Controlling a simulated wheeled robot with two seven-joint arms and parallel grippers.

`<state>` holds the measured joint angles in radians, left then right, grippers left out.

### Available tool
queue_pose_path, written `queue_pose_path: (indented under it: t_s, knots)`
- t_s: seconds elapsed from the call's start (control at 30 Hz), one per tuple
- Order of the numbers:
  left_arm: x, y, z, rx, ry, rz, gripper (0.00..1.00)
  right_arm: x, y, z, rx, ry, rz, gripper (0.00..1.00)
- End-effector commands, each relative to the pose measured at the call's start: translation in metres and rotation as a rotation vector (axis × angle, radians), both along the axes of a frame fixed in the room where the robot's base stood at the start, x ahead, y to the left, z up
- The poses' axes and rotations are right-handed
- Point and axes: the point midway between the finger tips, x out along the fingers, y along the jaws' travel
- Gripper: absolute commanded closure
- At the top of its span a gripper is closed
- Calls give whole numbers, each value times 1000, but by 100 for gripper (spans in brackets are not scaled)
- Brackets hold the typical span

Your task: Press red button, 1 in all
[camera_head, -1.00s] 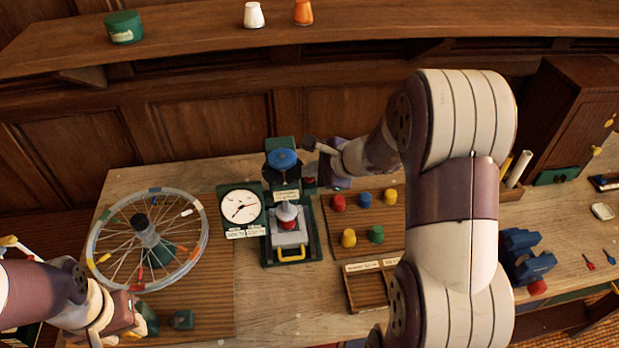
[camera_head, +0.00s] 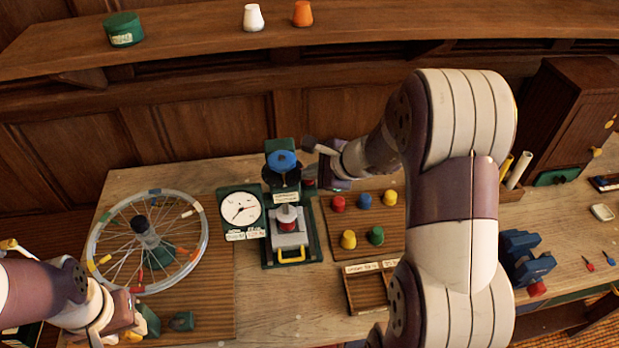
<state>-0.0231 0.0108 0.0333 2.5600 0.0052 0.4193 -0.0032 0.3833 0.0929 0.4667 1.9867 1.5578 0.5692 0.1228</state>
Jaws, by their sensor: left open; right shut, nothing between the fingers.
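A small red piece (camera_head: 310,183) shows at the right side of the green press (camera_head: 312,235), partly hidden by my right gripper; I cannot tell for certain that it is the red button. A red part (camera_head: 288,226) also shows in the middle of the press, under a pale cap. My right gripper (camera_head: 318,168) is shut and empty, close beside the press's upper right side; its fingertips are small and partly hidden, and contact cannot be told. My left gripper (camera_head: 128,322) is open and empty at the lower left, below the spoked wheel (camera_head: 96,225).
A dial gauge (camera_head: 241,207) stands left of the press, which has a blue knob (camera_head: 282,160) on top. Coloured knobs, including a red one (camera_head: 338,203), sit on a board to the right. A blue vise (camera_head: 525,255) stands further right. My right arm covers the bench between them.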

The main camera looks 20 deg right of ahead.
Motion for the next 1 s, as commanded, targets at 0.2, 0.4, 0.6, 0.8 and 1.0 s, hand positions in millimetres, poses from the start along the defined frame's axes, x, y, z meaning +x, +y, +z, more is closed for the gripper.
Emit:
queue_pose_path:
  t_s: [0.2,0.4,0.6,0.8,1.0]
  knots:
    - [0,0,6,0,0,0,57,-1,1,6,3,2,2,100]
    - [0,0,24,0,0,0,57,0,0,30,1,-4,2,100]
    - [0,0,40,0,0,0,57,1,0,51,0,-6,2,100]
    - [0,0,41,0,0,0,57,1,0,53,1,-5,0,100]
    - [0,0,40,0,0,0,57,1,0,53,0,-6,0,100]
